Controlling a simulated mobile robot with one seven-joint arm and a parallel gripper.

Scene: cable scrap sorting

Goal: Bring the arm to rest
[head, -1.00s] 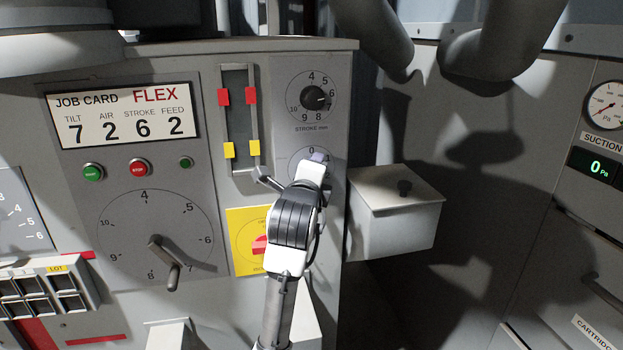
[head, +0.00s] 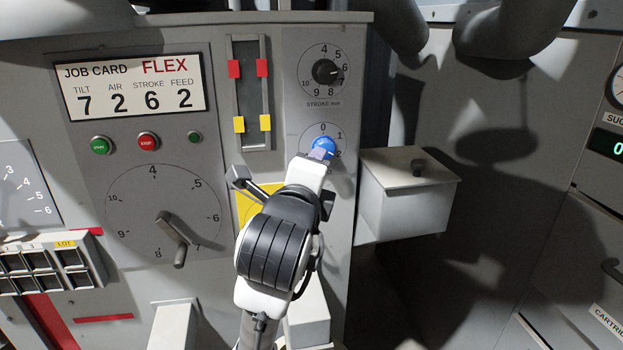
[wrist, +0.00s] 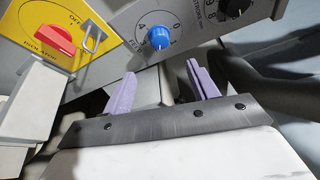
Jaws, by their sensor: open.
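My white and black arm rises from the bottom middle of the head view, in front of the grey control panel (head: 222,290). My gripper (head: 317,156) is at its upper end, just below the blue feed knob (head: 323,147). In the wrist view, the two purple fingers of my gripper (wrist: 160,68) stand wide apart with nothing between them. The blue knob (wrist: 160,37) shows beyond the fingertips, apart from them. In the head view my arm hides part of the yellow isolator plate (head: 247,207).
A grey lidded box (head: 408,200) juts out right of my gripper. A black stroke knob (head: 325,71) is above it. A lever on the large dial (head: 170,238) sticks out at left. The red isolator handle (wrist: 55,40) is near my gripper at upper left.

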